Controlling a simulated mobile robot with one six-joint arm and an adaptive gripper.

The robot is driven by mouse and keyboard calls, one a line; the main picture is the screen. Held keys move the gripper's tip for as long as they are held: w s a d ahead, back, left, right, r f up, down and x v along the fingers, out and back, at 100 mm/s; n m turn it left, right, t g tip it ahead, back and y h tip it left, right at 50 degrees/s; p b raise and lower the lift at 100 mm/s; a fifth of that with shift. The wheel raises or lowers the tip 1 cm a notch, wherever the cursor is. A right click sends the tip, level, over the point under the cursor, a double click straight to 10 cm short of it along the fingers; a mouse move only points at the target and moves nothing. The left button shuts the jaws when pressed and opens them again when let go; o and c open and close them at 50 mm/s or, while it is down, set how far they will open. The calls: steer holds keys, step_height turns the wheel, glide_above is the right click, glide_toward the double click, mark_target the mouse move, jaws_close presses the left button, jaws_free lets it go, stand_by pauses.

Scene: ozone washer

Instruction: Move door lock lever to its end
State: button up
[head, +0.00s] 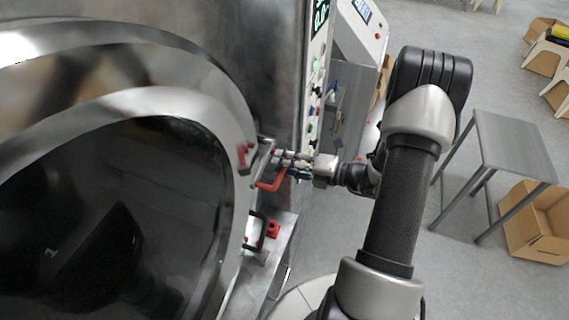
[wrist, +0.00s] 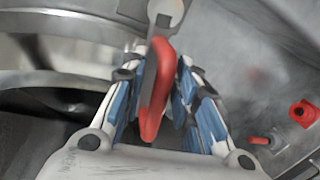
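The door lock lever (head: 271,184) is a red bent handle on a metal mount at the right rim of the round washer door (head: 213,104). In the wrist view the red lever (wrist: 159,95) stands between the two fingers, its upper end at a round grey pivot. My gripper (head: 290,168) reaches it from the right. Its blue-padded fingers (wrist: 163,58) lean inward, one on each side of the lever, and look closed on it near the tips. The exact contact is partly hidden.
Below the lever is a bracket with a red part (head: 272,229). A control panel (head: 316,82) with buttons and a display rises behind my gripper. A grey table (head: 513,144) and cardboard boxes (head: 538,222) stand at the right, with open floor between.

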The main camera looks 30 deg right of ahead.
steer(key=shift+o, duration=0.4)
steer(key=shift+s+a+f, duration=0.1)
steer(key=shift+a, duration=0.1)
steer(key=v, duration=1.2)
